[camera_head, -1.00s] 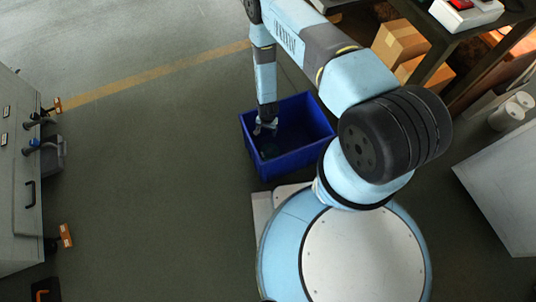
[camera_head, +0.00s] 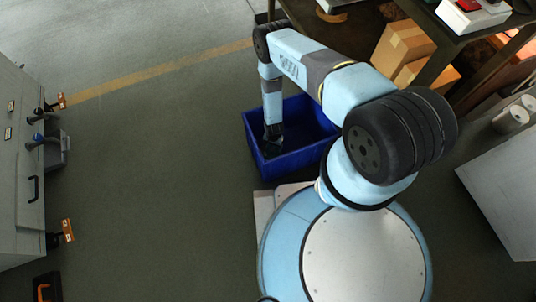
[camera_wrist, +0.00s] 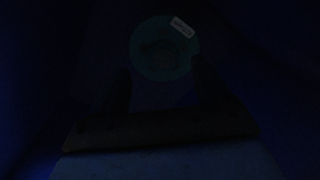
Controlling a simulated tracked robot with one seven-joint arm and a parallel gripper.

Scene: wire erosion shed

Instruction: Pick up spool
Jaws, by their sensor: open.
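The spool (camera_wrist: 148,67) shows in the dark wrist view as a round teal disc with a small white label and a darker centre. It lies in the blue bin (camera_head: 296,161). In the head view my arm's end covers that part of the bin, and I cannot make the spool out. My gripper (camera_head: 273,150) is down inside the bin near its left side. In the wrist view my gripper (camera_wrist: 163,80) is open, its two dark fingers apart, pointing toward the spool. I cannot tell whether they touch it.
The bin walls rise around my gripper. Cardboard boxes (camera_head: 402,43) stand under a dark table at the upper right. A grey cabinet (camera_head: 20,175) is at the left edge. Grey floor (camera_head: 150,170) between cabinet and bin is clear.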

